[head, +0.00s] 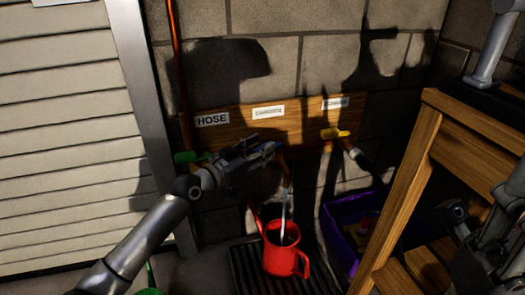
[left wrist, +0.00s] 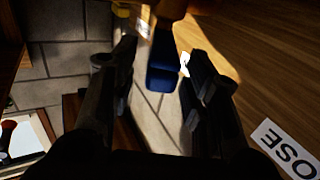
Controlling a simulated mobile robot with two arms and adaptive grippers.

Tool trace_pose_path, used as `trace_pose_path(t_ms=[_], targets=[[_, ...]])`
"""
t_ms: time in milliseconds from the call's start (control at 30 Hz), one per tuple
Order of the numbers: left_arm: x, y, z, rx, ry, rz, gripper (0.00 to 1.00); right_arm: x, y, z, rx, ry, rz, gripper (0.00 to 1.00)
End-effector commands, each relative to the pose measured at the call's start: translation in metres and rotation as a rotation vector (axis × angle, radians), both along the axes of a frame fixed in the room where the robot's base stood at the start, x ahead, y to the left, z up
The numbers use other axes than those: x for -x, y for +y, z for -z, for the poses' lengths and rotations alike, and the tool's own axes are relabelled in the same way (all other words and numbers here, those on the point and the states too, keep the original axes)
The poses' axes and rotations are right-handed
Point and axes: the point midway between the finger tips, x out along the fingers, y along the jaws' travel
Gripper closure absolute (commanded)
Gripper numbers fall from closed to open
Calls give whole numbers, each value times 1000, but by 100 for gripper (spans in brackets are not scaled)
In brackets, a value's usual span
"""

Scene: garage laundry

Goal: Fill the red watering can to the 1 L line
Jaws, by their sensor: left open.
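The red watering can (head: 283,258) stands upright on a dark slatted grate (head: 252,275) below the taps. A pale stream of water (head: 285,210) runs down from the middle tap's spout into its open top. The water level and the 1 L line cannot be made out. My left gripper (head: 262,155) is at the middle tap's blue handle (head: 269,147). In the left wrist view the blue handle (left wrist: 163,75) lies between the open fingers, nearer the right finger; whether it touches is unclear. My right gripper (head: 490,235) seems to be the dark shape at the right edge; its fingers are unclear.
A wooden board carries a HOSE label (head: 212,119), a green tap handle (head: 187,157) at left and a yellow tap handle (head: 336,133) at right. A purple crate (head: 345,245) stands right of the can. A wooden bench (head: 402,195) blocks the right side.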

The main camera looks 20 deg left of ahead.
Motion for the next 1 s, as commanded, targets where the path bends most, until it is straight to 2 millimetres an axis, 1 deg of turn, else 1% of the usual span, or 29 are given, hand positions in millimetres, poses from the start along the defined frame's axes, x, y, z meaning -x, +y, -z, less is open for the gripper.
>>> trace_pose_path(t_ms=[33, 200, 467, 567, 800, 1000], targets=[[-4, -3, 1, 2, -1, 0, 57, 1, 0, 1, 0, -5, 1, 60], [-11, -6, 0, 0, 1, 1, 57, 2, 1, -2, 2, -17, 1, 60], [-11, -7, 0, 0, 1, 1, 57, 2, 0, -3, 1, -17, 1, 60], [-11, -7, 0, 0, 1, 1, 69, 2, 0, -3, 0, -17, 1, 60], [-11, -6, 0, 0, 1, 1, 100, 2, 0, -3, -4, -17, 0, 60], [-11, -6, 0, 0, 1, 1, 100, 2, 0, -3, -5, -16, 0, 60]])
